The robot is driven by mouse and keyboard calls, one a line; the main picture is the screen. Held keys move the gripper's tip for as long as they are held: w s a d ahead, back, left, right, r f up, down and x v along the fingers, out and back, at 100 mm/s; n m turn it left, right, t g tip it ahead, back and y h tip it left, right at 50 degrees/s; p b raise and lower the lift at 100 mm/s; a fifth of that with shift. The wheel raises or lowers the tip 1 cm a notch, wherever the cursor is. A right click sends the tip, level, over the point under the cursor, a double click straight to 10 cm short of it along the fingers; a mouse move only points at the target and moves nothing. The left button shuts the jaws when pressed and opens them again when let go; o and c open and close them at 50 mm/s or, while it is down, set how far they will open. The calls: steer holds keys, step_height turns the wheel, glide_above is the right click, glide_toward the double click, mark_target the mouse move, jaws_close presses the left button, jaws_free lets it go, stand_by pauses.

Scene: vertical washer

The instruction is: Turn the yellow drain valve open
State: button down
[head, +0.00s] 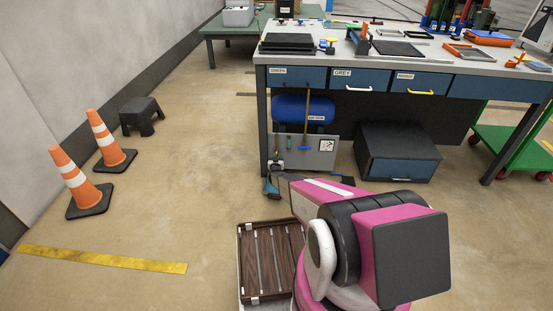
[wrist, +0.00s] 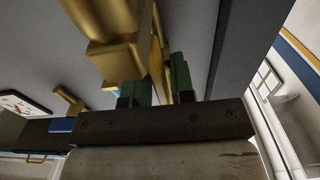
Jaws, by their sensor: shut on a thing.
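The yellow valve (wrist: 114,52) fills the upper middle of the wrist view as a thick, golden, block-ended piece. A narrow yellow part of it runs down between the green fingers of my gripper (wrist: 157,80). My gripper is shut on this part. The dark palm bar of my gripper lies across the lower middle of that view. How far the valve is turned cannot be told. In the head view my pink and black arm reaches toward the left end of the workbench, and the valve cannot be clearly made out there.
A workbench (head: 455,72) with blue drawers stands ahead. Below it are a blue tank (head: 303,109), a grey panel (head: 310,157) and a dark cabinet (head: 398,150). A slatted wooden crate (head: 247,268) is beside my arm. Cones (head: 74,180) stand left; floor between is clear.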

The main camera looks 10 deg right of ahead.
stand_by(0.4)
steer(key=c, duration=1.2)
jaws_free()
steer(key=shift+s, duration=0.1)
